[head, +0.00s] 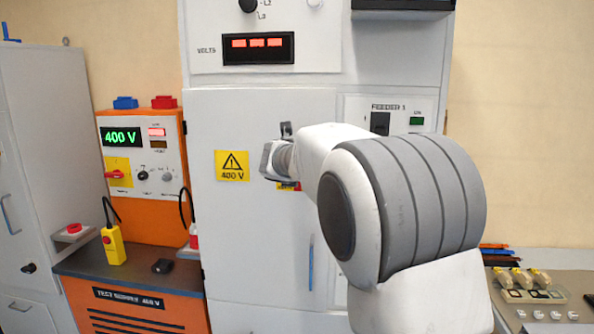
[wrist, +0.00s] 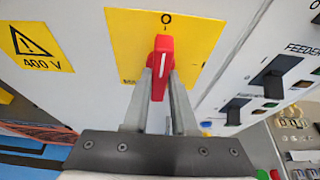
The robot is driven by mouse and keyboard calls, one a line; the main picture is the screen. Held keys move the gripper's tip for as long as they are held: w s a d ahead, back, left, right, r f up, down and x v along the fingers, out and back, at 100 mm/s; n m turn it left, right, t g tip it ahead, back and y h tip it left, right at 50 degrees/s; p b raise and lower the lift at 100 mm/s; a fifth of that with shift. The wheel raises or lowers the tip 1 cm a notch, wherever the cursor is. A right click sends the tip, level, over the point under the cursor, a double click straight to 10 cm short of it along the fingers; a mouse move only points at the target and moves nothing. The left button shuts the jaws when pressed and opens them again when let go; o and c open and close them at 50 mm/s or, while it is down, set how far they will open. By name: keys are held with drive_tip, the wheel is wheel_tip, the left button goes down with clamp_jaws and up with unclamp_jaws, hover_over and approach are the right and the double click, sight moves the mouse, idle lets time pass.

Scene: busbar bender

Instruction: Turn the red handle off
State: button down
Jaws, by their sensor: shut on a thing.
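The red handle (wrist: 161,58) has a white line on it and sits on a yellow plate (wrist: 200,35) on the cabinet front. In the wrist view it stands upright, its line pointing up at the O mark. My gripper (wrist: 160,80) is shut on it, one finger on each side, with the handle's lower part between the fingers. In the head view my arm hides the handle; only a small bit of yellow and red (head: 289,186) shows beneath my wrist.
A yellow 400 V warning sign (head: 232,166) is left of my wrist. Another red handle (head: 115,174) is on the orange test supply at the left. Black switches (wrist: 275,72) are on the feeder panels to the right. A blue vertical door handle (head: 311,262) is below my wrist.

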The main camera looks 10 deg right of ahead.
drive_tip(key=c, duration=0.7)
unclamp_jaws()
drive_tip(key=shift+f, duration=0.1)
drive_tip(key=v, duration=1.7)
drive_tip(key=shift+s+a+r, duration=0.1)
drive_tip(key=shift+s+r, duration=0.05)
drive_tip(key=shift+r, duration=0.05)
